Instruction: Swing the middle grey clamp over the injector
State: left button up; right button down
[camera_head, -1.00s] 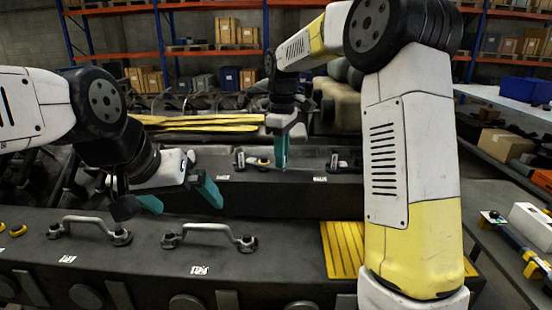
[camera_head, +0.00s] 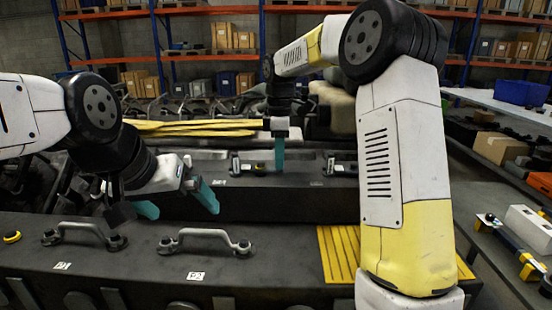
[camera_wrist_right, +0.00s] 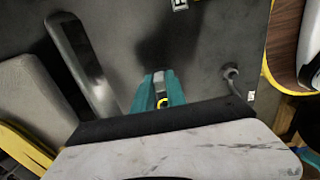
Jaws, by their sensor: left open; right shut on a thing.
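My right gripper (camera_head: 279,153) reaches down onto the rear dark engine block. In the right wrist view its teal fingers (camera_wrist_right: 160,92) are shut on a small grey clamp (camera_wrist_right: 159,83). A yellow ring (camera_wrist_right: 162,103) shows between the fingers; the rest below is hidden by the gripper body. In the head view a yellow-marked part (camera_head: 259,166) lies just left of the fingers; I cannot tell whether it is the injector. My left gripper (camera_head: 180,200) is open and empty above the front block, behind its handles.
The front block carries arched grey handles (camera_head: 205,236) and a yellow ribbed plate (camera_head: 338,252). More grey fittings (camera_head: 336,165) stand on the rear block to the right. Yellow strips (camera_head: 200,128) lie behind. A side table (camera_head: 490,230) with tools is at right.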

jog(key=shift+w, duration=0.1)
jog(key=c, duration=1.4)
grip_release()
jog(key=shift+o, duration=0.2)
notch_tip(320, 180, up, 7)
jog(key=shift+r, duration=0.4)
